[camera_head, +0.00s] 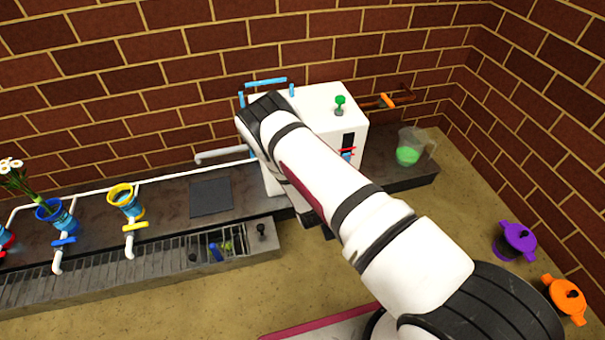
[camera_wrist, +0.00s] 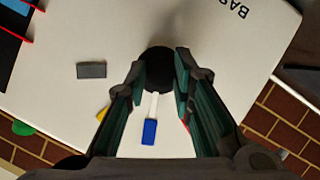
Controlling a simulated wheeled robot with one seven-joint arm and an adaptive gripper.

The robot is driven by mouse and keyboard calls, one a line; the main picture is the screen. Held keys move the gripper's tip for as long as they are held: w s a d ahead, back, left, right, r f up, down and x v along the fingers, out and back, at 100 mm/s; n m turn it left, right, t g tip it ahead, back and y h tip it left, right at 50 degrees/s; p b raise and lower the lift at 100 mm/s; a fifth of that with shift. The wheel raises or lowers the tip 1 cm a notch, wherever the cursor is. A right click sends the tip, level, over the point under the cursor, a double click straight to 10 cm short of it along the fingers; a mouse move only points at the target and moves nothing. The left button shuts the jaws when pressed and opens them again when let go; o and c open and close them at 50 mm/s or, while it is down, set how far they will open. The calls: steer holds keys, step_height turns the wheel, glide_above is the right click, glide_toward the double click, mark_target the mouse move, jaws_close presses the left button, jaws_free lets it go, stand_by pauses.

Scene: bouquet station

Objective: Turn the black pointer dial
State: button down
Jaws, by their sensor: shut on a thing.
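The black dial (camera_wrist: 157,60) is a dark round knob on the pale face of the white machine (camera_wrist: 215,50), seen in the wrist view. My gripper (camera_wrist: 160,72) has its two fingertips on either side of the dial and is shut on it. The dial's pointer mark cannot be made out. In the head view the white machine (camera_head: 338,104) stands on the dark counter; my arm covers part of its front, and the dial and gripper are hidden there.
A white stem with a blue end (camera_wrist: 149,132) shows between my fingers, below the dial. A grey rectangle (camera_wrist: 91,71) is on the panel to the left. A jug with green liquid (camera_head: 408,155) stands right of the machine. Coloured funnels with taps (camera_head: 125,200) stand at left.

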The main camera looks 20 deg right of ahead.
steer(key=c, duration=1.4)
jaws_free()
steer(key=shift+o, duration=0.2)
steer(key=v, duration=1.2)
